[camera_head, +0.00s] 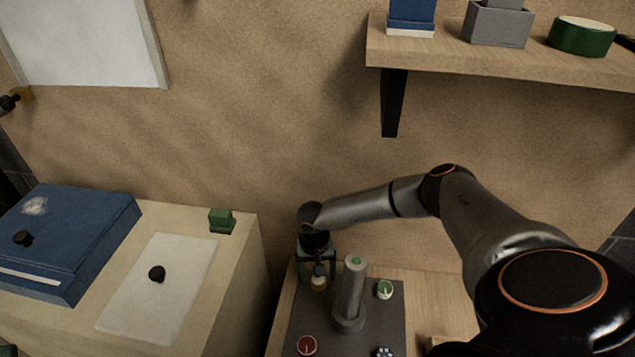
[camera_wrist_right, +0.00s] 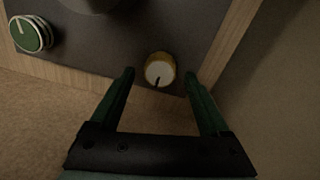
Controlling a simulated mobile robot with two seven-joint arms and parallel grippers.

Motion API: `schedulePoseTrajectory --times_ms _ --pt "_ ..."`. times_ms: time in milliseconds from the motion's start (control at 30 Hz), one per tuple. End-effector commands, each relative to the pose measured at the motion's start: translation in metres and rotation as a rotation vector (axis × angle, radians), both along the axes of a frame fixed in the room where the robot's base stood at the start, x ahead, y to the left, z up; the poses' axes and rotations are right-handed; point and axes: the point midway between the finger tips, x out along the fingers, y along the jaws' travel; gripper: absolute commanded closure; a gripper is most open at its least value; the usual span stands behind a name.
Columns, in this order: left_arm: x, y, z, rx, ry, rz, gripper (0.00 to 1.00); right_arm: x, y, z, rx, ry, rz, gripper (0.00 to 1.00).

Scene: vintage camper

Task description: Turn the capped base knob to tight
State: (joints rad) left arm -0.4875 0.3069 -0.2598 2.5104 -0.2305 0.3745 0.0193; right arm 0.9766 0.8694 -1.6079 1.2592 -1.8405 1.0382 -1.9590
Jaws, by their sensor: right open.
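A brass-coloured knob with a white cap and a dark pointer line (camera_wrist_right: 160,69) sits on a dark grey panel. In the head view this knob (camera_head: 318,284) is at the panel's upper left, just below my right gripper (camera_head: 317,270). In the right wrist view my right gripper (camera_wrist_right: 160,76) is open, with one green finger on either side of the knob and gaps showing. I cannot tell whether the fingers reach down to its height. Which knob is the base knob is not marked. My left gripper is not in view.
A tilted grey post (camera_head: 351,295) stands close right of the capped knob. A green knob (camera_head: 384,289), a red knob (camera_head: 307,345) and a scalloped knob (camera_head: 385,352) share the panel (camera_head: 373,325). A wooden shelf (camera_head: 480,62) hangs above; a cabinet (camera_head: 235,270) stands left.

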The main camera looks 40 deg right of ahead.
Motion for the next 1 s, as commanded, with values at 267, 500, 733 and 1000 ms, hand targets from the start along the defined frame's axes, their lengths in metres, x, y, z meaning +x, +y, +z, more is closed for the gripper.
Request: schedulePoseTrajectory --times_ms 267,500,733,1000 --pt "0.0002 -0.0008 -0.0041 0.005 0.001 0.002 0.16 -0.0005 0.0002 -0.0077 0.001 0.001 0.000 0.20" --pt "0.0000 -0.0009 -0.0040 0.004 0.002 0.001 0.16 -0.0006 0.0001 -0.0074 0.001 0.001 0.000 0.33" --pt "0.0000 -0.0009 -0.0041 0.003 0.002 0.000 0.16 -0.0004 0.0000 -0.0073 0.000 0.000 0.000 0.59" --pt "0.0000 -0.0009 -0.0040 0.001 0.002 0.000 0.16 -0.0004 -0.0002 -0.0072 0.000 0.000 0.000 0.90"
